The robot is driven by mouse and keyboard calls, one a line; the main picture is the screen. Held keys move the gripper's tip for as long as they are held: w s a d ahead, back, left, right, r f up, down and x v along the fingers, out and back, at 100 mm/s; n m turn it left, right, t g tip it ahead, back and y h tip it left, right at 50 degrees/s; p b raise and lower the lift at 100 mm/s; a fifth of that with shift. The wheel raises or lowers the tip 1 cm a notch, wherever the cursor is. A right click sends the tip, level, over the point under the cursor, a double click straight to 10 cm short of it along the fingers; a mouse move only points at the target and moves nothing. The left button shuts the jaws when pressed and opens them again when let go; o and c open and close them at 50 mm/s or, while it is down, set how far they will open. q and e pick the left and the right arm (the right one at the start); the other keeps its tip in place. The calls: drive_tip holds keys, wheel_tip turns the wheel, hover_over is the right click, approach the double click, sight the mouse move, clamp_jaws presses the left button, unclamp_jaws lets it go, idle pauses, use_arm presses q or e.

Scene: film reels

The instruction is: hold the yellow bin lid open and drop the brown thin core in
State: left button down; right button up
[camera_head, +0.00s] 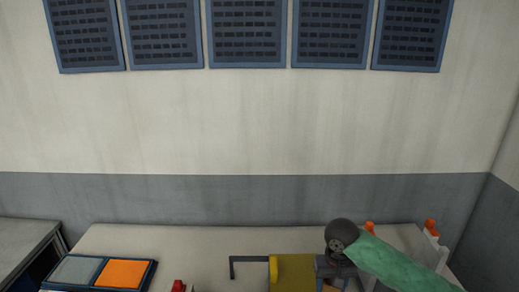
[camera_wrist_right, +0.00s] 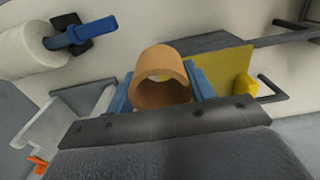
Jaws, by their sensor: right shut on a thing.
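The brown thin core (camera_wrist_right: 160,80) is an open-ended tube in the right wrist view, between the two blue fingers of my right gripper (camera_wrist_right: 160,85), which is shut on it. In the head view my right gripper (camera_head: 333,270) is low in the picture, just right of the yellow bin lid (camera_head: 292,272). A bit of the brown core (camera_head: 330,289) shows at the bottom edge. The yellow lid (camera_wrist_right: 226,66) is a flat panel behind the core in the wrist view. How far it is open I cannot tell. My left gripper is in neither view.
A dark bent bar (camera_head: 250,258) reaches left from the lid. A tray (camera_head: 152,275) with grey and orange pads lies at the left. Orange-tipped white posts (camera_head: 431,230) stand behind my right arm. A white roll (camera_wrist_right: 30,55) on a blue holder shows in the wrist view.

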drive_tip(key=shift+w+r+b, duration=0.1)
drive_tip(key=shift+w+b, duration=0.2)
drive_tip(key=shift+b, duration=0.1)
drive_tip(key=w+d+r+m, duration=0.1)
drive_tip(key=w+d+r, duration=0.8)
drive_tip(key=w, duration=0.1)
drive_tip(key=shift+n, duration=0.5)
drive_tip(key=f, duration=0.1)
drive_tip(key=w+d+f, duration=0.1)
drive_tip(key=w+f, duration=0.1)
drive_tip(key=shift+d+f, duration=0.25)
drive_tip(key=shift+f, duration=0.15)
